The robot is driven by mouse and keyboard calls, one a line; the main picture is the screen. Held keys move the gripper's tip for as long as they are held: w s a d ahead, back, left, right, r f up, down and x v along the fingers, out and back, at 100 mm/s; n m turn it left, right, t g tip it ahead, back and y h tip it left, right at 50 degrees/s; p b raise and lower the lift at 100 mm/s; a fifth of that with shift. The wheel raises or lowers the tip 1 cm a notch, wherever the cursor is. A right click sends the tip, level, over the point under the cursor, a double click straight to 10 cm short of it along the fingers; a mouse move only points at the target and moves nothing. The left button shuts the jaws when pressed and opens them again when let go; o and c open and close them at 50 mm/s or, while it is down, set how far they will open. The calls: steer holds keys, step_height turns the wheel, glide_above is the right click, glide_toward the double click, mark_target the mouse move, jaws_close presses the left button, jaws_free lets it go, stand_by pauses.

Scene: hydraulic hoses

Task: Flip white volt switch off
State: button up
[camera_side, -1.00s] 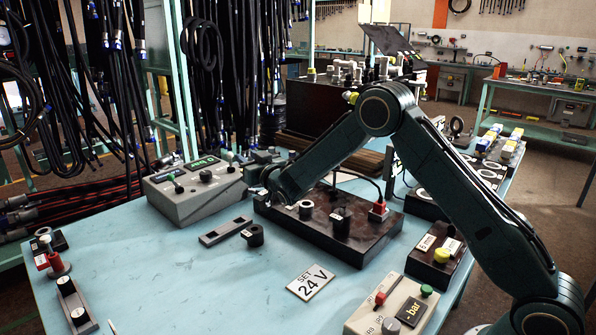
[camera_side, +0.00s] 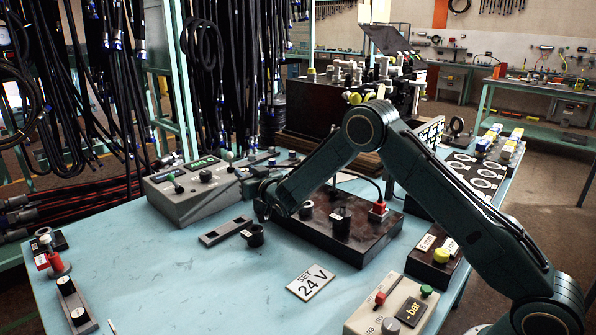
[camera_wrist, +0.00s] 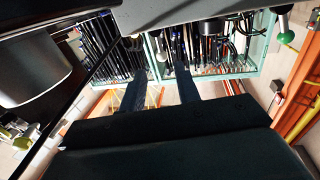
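The grey control box (camera_side: 190,205) stands at the back left of the blue table in the side view. A short lever with a white tip (camera_side: 229,156) stands up from its top near the right end. A green-tipped lever (camera_side: 173,178) stands near its left end. My gripper (camera_side: 250,187) is low at the box's right end, to the right of and in front of the white-tipped lever; its fingers are small and dark there. In the wrist view my gripper (camera_wrist: 161,90) shows two separate fingers with a gap and nothing held. A green-tipped lever (camera_wrist: 282,22) shows at upper right.
A dark block with knobs and a red connector (camera_side: 350,232) lies under my forearm. A loose black ring (camera_side: 254,235) and a grey bar (camera_side: 225,230) lie in front of the box. A "SET 24 V" card (camera_side: 310,281) lies on clear table. Hoses hang behind.

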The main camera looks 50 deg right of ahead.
mark_target(231, 161)
steer(key=shift+w+d, duration=0.45)
steer(key=shift+w, duration=1.7)
steer(key=shift+w+d, duration=0.4)
steer(key=shift+w, duration=1.8)
steer(key=shift+w+d, duration=0.45)
steer(key=shift+w, duration=1.7)
steer(key=shift+c, duration=0.4)
steer(key=shift+r, duration=0.1)
jaws_close()
